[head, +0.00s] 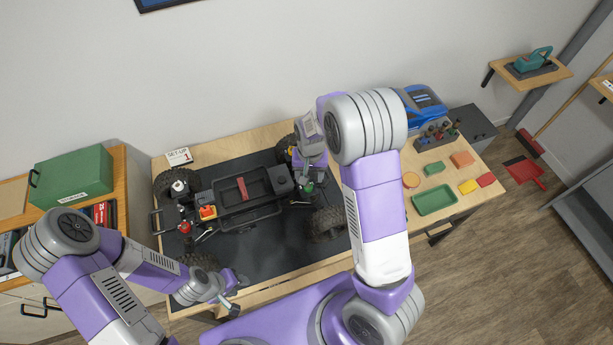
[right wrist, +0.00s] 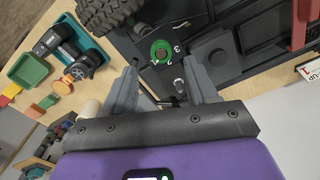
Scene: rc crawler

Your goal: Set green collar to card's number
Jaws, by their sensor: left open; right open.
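The green collar (head: 308,187) sits on a shock post at the right side of the crawler chassis (head: 245,190). In the right wrist view the green collar (right wrist: 162,52) shows white numerals; a 3 and a 2 are readable. My right gripper (right wrist: 160,66) is open, its two fingers on either side of the collar's line and seemingly short of it; I cannot tell contact. In the head view my right arm partly hides that area. The white card (head: 178,157) at the table's back left reads SET-UP 1. My left gripper (head: 232,282) is open and empty at the front left.
A red-topped post (head: 184,227) stands on the chassis's left side. Big black tyres (head: 326,224) surround the chassis. A green tray (head: 435,201), coloured blocks and a blue car body (head: 424,103) lie to the right. A green box (head: 75,175) stands on the left cabinet.

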